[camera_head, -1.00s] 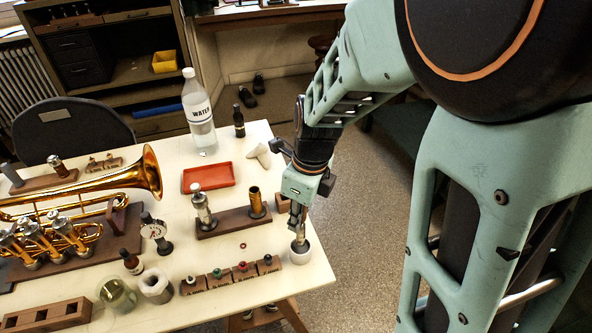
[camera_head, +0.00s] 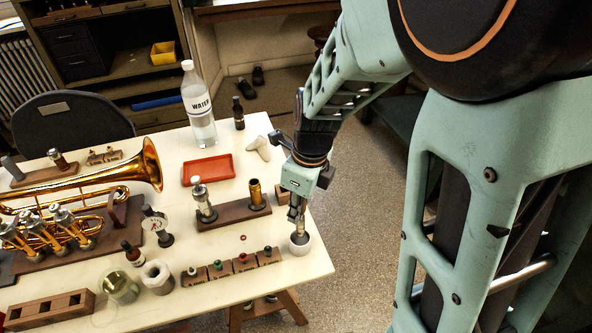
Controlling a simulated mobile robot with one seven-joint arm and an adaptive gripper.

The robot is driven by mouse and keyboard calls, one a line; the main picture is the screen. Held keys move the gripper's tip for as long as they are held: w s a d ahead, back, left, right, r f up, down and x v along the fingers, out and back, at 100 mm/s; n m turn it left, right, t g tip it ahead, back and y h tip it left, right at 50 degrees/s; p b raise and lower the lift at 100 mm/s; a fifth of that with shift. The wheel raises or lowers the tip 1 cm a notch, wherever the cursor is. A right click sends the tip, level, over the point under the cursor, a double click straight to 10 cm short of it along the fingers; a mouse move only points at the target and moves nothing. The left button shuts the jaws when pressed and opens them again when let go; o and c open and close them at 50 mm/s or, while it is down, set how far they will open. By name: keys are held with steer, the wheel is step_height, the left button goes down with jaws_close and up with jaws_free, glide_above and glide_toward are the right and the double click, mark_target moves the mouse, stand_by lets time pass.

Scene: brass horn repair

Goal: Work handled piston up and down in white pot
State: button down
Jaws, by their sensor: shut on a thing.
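The white pot (camera_head: 300,246) stands at the right edge of the white table. My gripper (camera_head: 297,214) is directly above it, pointing down, and is shut on the handled piston (camera_head: 299,237). The lower end of the piston shows as a dark grey piece at the pot's mouth. The upper part of the piston is largely hidden by the fingers. The inside of the pot is mostly hidden, so I cannot tell how deep the piston sits.
A wooden block (camera_head: 234,215) with a silver piston and a brass tube stands left of my gripper. A row of small labelled blocks (camera_head: 231,268) lies left of the pot. A trumpet (camera_head: 80,200), water bottle (camera_head: 198,110) and red tray (camera_head: 208,170) are farther off. Floor lies open to the right.

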steer(key=shift+f, duration=0.1)
stand_by(0.5)
steer(key=shift+f+b, duration=1.45)
steer(key=shift+f, duration=1.1)
steer(key=shift+r+p, duration=1.45)
steer(key=shift+p, duration=0.1)
step_height(320, 180, up, 5)
steer(key=p, duration=0.5)
steer(key=shift+f, duration=0.1)
